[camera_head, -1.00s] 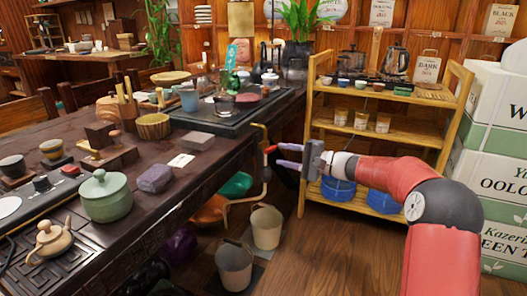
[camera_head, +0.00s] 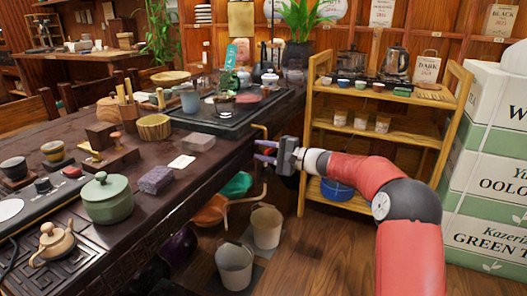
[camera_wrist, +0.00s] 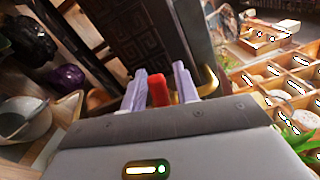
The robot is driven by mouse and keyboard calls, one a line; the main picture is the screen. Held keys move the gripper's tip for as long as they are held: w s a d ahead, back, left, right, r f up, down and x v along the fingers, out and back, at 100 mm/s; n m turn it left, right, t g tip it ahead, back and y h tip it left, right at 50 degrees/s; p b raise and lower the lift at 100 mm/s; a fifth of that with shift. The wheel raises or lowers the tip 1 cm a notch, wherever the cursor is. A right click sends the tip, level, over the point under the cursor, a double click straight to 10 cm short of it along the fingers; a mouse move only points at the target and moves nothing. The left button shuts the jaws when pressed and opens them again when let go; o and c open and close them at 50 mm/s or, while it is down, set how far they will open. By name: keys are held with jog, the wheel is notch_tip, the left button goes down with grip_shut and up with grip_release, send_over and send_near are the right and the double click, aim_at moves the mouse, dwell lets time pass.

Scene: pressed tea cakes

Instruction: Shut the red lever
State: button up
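The red lever (camera_wrist: 157,90) shows in the wrist view as a short red bar between my two pale lavender fingers. It lies close to the left finger, with a narrow gap on the right, so my gripper (camera_wrist: 160,88) looks open around it. In the head view my gripper (camera_head: 264,150) is at the brass pipe (camera_head: 262,131) beside the dark table's edge, fingers pointing left, one above the other. The lever is mostly hidden there. The brass pipe also shows behind the fingers in the wrist view (camera_wrist: 209,82).
The dark tea table (camera_head: 215,160) is just left of my gripper. Two buckets (camera_head: 267,228) (camera_head: 234,268) stand on the floor below. A wooden shelf (camera_head: 380,133) with cups and a blue item (camera_head: 337,190) stands behind my arm. White-and-green boxes (camera_head: 490,190) are at right.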

grip_shut()
jog(key=f+n+b, duration=0.1)
jog(key=b, duration=0.2)
jog(key=shift+f, duration=0.1)
jog(key=n+b, duration=0.1)
jog(key=b, duration=0.3)
jog(key=shift+s+f+n, duration=0.1)
jog(key=shift+n, duration=0.3)
jog(key=shift+o, duration=1)
grip_release()
jog(key=v, duration=0.7)
jog(key=shift+s+d, duration=0.15)
jog(key=shift+d, duration=0.2)
